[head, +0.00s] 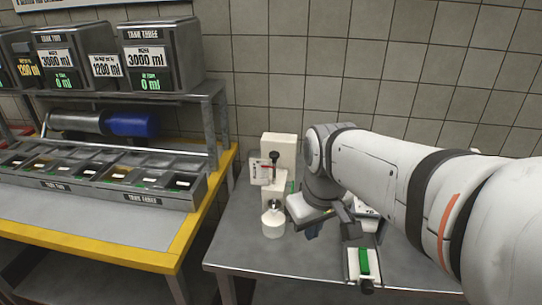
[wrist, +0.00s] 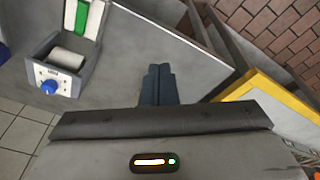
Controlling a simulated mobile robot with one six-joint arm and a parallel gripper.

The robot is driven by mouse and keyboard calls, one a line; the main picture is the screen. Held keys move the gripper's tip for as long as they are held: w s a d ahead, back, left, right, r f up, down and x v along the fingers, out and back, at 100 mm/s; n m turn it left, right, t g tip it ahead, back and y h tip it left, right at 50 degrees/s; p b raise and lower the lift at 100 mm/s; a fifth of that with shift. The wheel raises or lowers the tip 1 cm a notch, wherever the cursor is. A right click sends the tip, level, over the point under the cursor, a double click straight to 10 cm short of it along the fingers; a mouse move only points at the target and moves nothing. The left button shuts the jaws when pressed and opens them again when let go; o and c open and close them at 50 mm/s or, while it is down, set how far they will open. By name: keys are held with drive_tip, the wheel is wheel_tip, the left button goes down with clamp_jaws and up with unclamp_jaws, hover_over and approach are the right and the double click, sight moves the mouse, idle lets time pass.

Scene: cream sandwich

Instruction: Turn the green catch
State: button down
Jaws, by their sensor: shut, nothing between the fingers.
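A bright green piece, which looks like the green catch (head: 364,262), sits on a small white-and-grey box (head: 352,270) near the front of the grey table.
A white machine (head: 279,150) with a black-knobbed lever and a white round container (head: 273,222) stand left of my gripper. A yellow-edged bench (head: 150,258) with bins and tanks is farther left. The table's front left is bare.

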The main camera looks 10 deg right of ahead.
drive_tip(key=w+r+n+g+p, duration=0.1)
drive_tip(key=w+r+n, duration=0.4)
drive_tip(key=w, duration=0.3)
drive_tip(key=w+r+n+g+p, duration=0.1)
drive_tip(key=w+r+n, duration=0.5)
drive_tip(key=w, duration=0.3)
approach(293, 185)
drive_tip(key=s+f, duration=0.1)
drive_tip(key=f, duration=0.1)
drive_tip(key=s+f, duration=0.1)
drive_tip(key=f, duration=0.1)
drive_tip(key=s+a+f, duration=0.1)
drive_tip(key=f, duration=0.2)
drive_tip(key=shift+s+a, duration=0.1)
drive_tip(key=shift+s, duration=0.1)
